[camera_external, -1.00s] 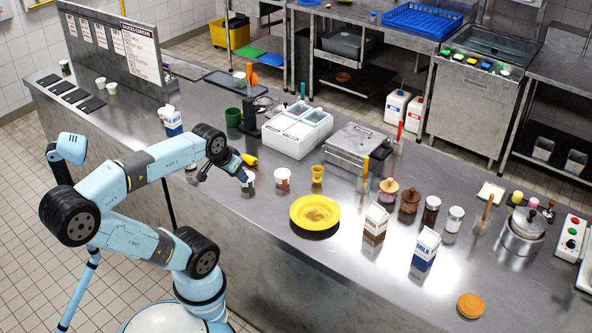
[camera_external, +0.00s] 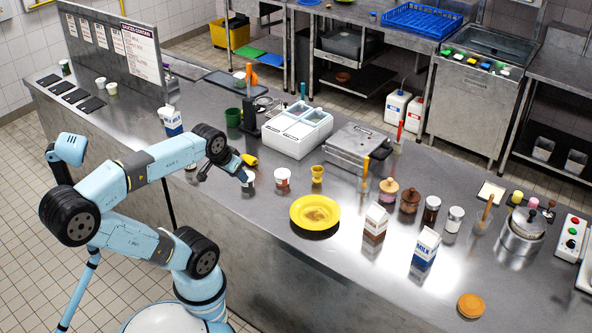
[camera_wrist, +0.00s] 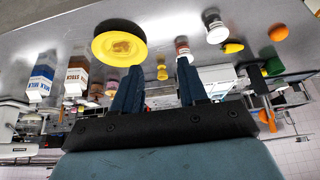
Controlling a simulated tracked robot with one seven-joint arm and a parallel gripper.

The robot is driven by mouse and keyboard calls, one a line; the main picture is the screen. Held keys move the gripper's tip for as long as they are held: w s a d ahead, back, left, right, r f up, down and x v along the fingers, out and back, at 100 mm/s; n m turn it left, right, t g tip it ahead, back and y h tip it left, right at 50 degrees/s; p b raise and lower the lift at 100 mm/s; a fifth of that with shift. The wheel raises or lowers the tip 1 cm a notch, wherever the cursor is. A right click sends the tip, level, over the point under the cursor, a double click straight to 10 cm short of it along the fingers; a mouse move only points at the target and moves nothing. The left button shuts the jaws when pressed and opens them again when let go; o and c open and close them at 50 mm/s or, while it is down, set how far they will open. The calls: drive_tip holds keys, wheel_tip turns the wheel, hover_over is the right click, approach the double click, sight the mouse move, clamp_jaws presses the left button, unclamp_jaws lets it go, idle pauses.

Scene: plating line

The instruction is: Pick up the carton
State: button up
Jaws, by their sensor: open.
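Three cartons show in the external view. A blue and white milk carton (camera_external: 424,248) and a brown and white carton (camera_external: 376,222) stand upright on the steel counter, right of the yellow plate. Another blue and white carton (camera_external: 173,122) stands at the left, behind my arm. My gripper (camera_external: 222,173) is open and empty above the counter's near edge, left of the plate, away from all three. In the wrist view my gripper (camera_wrist: 160,88) has its fingers apart with nothing held. The milk carton (camera_wrist: 42,76) and the brown carton (camera_wrist: 77,75) appear upside down there, at the left.
Jars (camera_external: 431,209) stand behind those cartons. An orange disc (camera_external: 471,305) lies front right.

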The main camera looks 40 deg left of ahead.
drive_tip(key=shift+o, duration=0.4)
drive_tip(key=o, duration=0.9)
